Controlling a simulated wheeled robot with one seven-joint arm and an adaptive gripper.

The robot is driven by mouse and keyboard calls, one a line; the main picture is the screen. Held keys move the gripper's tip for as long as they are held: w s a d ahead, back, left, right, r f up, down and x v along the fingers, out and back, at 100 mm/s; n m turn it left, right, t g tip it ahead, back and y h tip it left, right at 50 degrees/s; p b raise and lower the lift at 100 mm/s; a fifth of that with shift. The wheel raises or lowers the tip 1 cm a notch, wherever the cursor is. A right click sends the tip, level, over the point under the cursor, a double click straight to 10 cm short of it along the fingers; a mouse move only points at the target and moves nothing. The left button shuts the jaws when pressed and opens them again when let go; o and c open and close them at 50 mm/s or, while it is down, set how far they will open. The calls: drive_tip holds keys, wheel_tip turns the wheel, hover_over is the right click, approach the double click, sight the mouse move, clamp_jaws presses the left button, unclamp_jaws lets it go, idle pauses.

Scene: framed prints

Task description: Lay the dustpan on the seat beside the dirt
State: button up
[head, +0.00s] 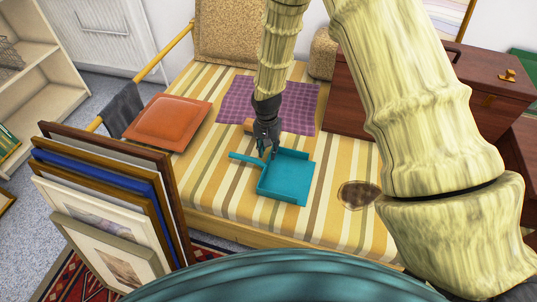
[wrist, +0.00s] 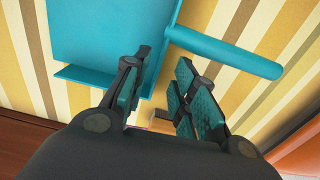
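The teal dustpan (head: 286,178) lies on the striped seat (head: 225,200), its handle pointing left in the head view. The dirt (head: 358,195), a dark brown patch, is on the seat to the right of the dustpan, with a strip of bare fabric between them. My gripper (head: 267,153) is at the dustpan's back edge near the handle. In the wrist view my gripper (wrist: 162,62) has its fingers apart, with the dustpan (wrist: 105,35) just beyond them. The left finger overlaps the pan's edge in the picture; I cannot tell whether it touches. The dirt is out of the wrist view.
A purple checked cloth (head: 290,105) and a small, partly hidden tan block (head: 249,125) lie behind my gripper. An orange cushion (head: 168,122) is at the left. Framed prints (head: 110,200) lean at the front left. A reddish-brown chest (head: 425,85) stands at the right.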

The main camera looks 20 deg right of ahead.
wheel_tip(320, 180, up, 7)
drive_tip(key=p, duration=0.1)
